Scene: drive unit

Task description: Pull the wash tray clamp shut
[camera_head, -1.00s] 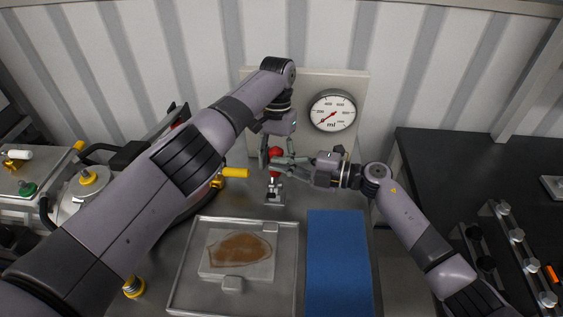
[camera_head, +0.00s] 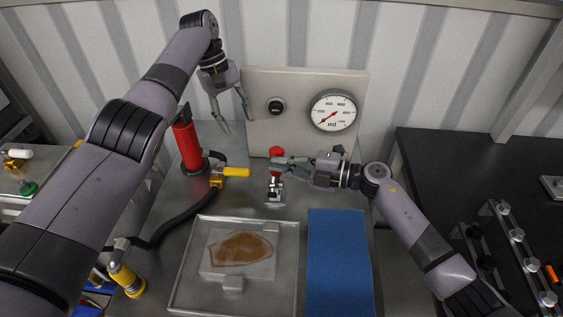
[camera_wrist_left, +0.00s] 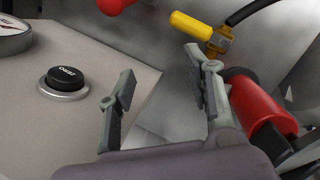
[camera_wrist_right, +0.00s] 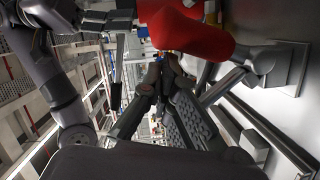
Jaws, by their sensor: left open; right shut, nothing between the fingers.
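The clamp (camera_head: 275,190) has a red handle knob (camera_head: 277,152) and a metal base, and stands behind the wash tray (camera_head: 180,290). The handle points up. In the right wrist view the red knob (camera_wrist_right: 185,32) is large, just beyond my fingers. My right gripper (camera_head: 276,164) is shut and empty, right at the handle just below the knob; I cannot tell whether it touches. My left gripper (camera_head: 236,114) is open and empty, in the air left of the gauge panel. The left wrist view shows its fingers (camera_wrist_left: 160,95) spread, with the knob (camera_wrist_left: 118,4) at the top edge.
The tray holds a block with a brown-stained piece (camera_head: 240,248). A gauge (camera_head: 332,112) and black button (camera_head: 276,106) are on the panel. A red cylinder (camera_head: 187,145) and yellow-handled valve (camera_head: 235,172) stand left of the clamp. A blue mat (camera_head: 338,262) lies right of the tray.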

